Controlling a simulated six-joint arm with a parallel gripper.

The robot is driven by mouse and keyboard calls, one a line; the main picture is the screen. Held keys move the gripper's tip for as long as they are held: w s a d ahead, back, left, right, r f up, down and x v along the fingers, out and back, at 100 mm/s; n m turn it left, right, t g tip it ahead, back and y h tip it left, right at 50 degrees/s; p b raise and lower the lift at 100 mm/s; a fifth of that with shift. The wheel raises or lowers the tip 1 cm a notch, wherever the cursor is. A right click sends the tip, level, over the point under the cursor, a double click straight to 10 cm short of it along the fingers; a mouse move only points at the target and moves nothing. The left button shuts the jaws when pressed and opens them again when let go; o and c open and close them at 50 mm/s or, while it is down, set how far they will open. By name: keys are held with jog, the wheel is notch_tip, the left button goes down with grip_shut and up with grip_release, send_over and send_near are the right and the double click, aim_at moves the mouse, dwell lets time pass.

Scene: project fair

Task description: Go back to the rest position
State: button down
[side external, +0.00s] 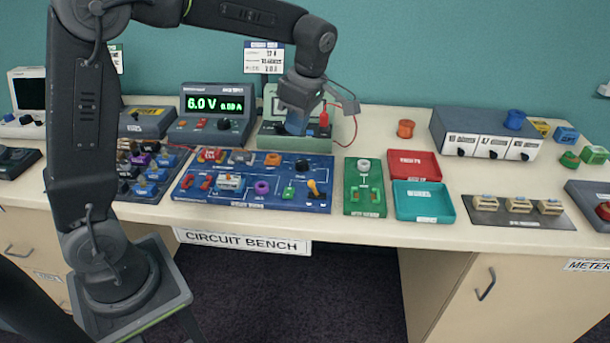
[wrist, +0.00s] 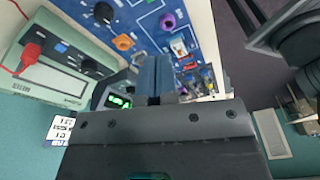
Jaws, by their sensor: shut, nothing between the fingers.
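My gripper (side external: 297,124) is shut and empty. In the side external view it points down in front of the pale green meter (side external: 283,142), over the back of the bench. I cannot tell whether the fingertips touch the meter. In the wrist view the closed blue-grey fingers of my gripper (wrist: 154,75) show in the middle, and the meter (wrist: 52,72) with a red plug (wrist: 30,56) lies to their left. The blue circuit board (side external: 248,198) lies in front of the meter and holds several coloured parts.
A power supply (side external: 213,103) reading 6.0 V stands left of the meter. A green board (side external: 365,195), a red tray (side external: 414,157) and a teal tray (side external: 423,211) lie to the right. A grey drawer unit (side external: 487,120) stands at the back right. Air above the right side is clear.

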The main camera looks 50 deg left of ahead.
jog(key=s+d+r+m+t+h, duration=0.1)
jog(key=s+d+m+t, duration=0.1)
jog(key=s+m, duration=0.7)
jog(key=s+d+r+m+t, duration=0.1)
jog(key=s+d+m+t, duration=0.2)
jog(key=s+m, duration=0.7)
jog(key=m+t, duration=0.2)
jog(key=m, duration=0.2)
jog(key=shift+s+r+h, duration=0.3)
jog(key=shift+r+h, duration=0.05)
jog(key=shift+h, duration=0.05)
